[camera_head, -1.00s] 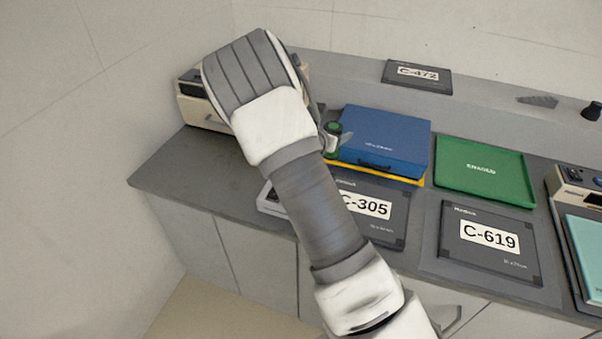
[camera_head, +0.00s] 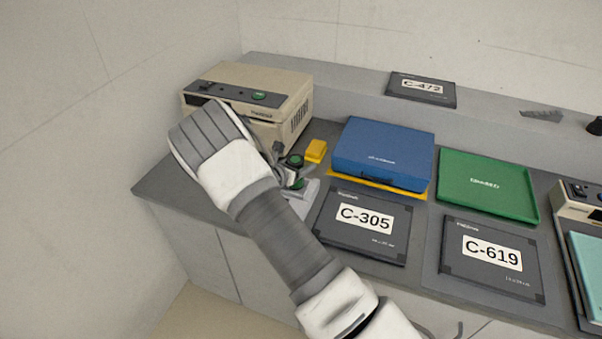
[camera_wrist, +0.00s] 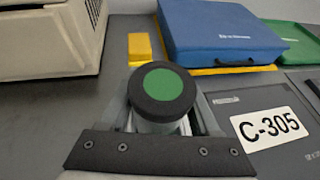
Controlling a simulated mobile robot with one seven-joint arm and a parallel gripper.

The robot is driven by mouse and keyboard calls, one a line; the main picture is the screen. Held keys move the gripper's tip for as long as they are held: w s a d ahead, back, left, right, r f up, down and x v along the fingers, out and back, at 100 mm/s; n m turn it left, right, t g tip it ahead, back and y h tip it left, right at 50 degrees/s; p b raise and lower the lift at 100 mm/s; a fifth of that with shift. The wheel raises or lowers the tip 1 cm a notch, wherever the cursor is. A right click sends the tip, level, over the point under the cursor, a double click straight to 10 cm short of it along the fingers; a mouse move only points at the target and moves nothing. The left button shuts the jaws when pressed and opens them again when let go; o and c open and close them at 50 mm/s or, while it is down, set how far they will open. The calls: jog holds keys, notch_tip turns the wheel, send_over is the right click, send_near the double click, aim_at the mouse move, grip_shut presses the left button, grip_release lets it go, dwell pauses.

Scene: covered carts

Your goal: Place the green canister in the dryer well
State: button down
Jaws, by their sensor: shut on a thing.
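The green canister (camera_wrist: 150,100) has a black cap with a green disc on top. It stands upright between the fingers of my gripper (camera_wrist: 165,124) in the wrist view, and my gripper is shut on it. In the head view the green canister (camera_head: 294,160) shows small beside my gripper (camera_head: 283,168), just right of my wrist. A low pale grey device (camera_head: 304,193) with a green spot lies just in front of it, partly hidden by my arm. I cannot tell whether it holds the dryer well. The canister's lower end is hidden, so its contact below is unclear.
A beige instrument (camera_head: 250,105) stands behind my gripper. A yellow block (camera_head: 316,151) lies to its right. A blue case (camera_head: 384,150) rests on a yellow mat. Dark panels C-305 (camera_head: 340,235) and C-619 (camera_head: 480,285) and a green tray (camera_head: 487,180) fill the counter rightward.

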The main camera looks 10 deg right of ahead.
jog(key=shift+f, duration=1.9)
jog(key=shift+f, duration=0.25)
jog(key=shift+c, duration=0.6)
grip_release()
jog(key=shift+r, duration=0.1)
